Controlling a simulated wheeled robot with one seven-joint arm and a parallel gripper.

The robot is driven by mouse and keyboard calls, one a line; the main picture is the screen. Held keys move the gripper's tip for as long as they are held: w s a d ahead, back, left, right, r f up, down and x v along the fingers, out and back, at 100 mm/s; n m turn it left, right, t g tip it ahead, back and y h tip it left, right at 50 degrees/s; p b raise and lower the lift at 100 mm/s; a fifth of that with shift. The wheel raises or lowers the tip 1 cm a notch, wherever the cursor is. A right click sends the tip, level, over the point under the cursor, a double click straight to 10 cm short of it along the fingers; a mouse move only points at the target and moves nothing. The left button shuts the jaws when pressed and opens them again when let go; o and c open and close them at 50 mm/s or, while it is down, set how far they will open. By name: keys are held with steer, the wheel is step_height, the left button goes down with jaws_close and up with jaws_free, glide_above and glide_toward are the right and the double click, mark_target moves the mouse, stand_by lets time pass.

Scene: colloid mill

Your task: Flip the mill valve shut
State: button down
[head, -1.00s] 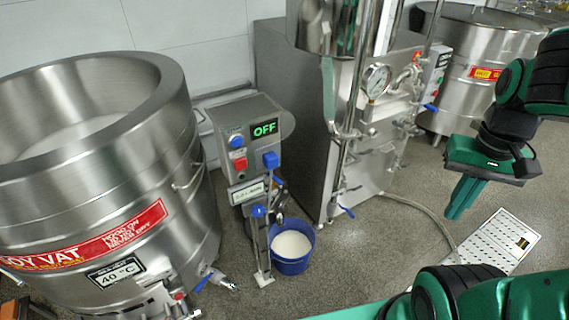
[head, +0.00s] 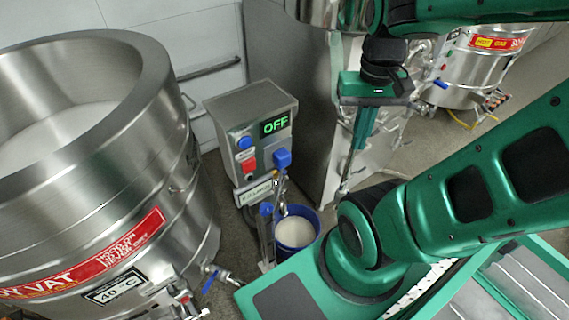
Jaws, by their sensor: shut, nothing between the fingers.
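The mill's grey control box (head: 232,122) stands left of centre in the head view, with a lit green OFF display (head: 275,123), a blue button, a red button (head: 249,166) and a blue knob (head: 282,158). Below it, a metal spout (head: 280,190) hangs over a blue bucket (head: 296,246) of pale liquid. A blue-topped upright piece (head: 265,211) stands left of the spout. I cannot tell which blue part is the valve handle, or its position. My gripper (head: 357,145) is shut and empty, pointing down, right of the box and apart from it.
A large steel soy vat (head: 95,185) stands at the left, with a blue-handled valve (head: 210,281) low on it. A tall steel machine (head: 280,60) stands behind my gripper. Another steel vat (head: 478,65) is at the back right. My arm covers much of the right side.

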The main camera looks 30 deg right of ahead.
steer(key=w+d+f+m, duration=0.3)
steer(key=w+f, duration=0.1)
steer(key=w, duration=0.4)
steer(key=w+d+f+m, duration=0.3)
steer(key=w+f+m, duration=0.15)
steer(key=w, duration=0.45)
steer(key=w+d+f+m+y, duration=0.1)
steer(key=w+f+m, duration=0.2)
steer(key=f, duration=0.7)
steer(key=w+d+f+m+y, duration=0.1)
steer(key=w+d+f+m, duration=0.1)
steer(key=w+f, duration=0.5)
step_height(320, 180, down, 4)
steer(key=shift+w+r+m+t+y, duration=0.3)
steer(key=shift+m+t, duration=0.1)
steer(key=shift+m, duration=0.35)
steer(key=shift+d+f, duration=0.1)
steer(key=shift+f, duration=0.05)
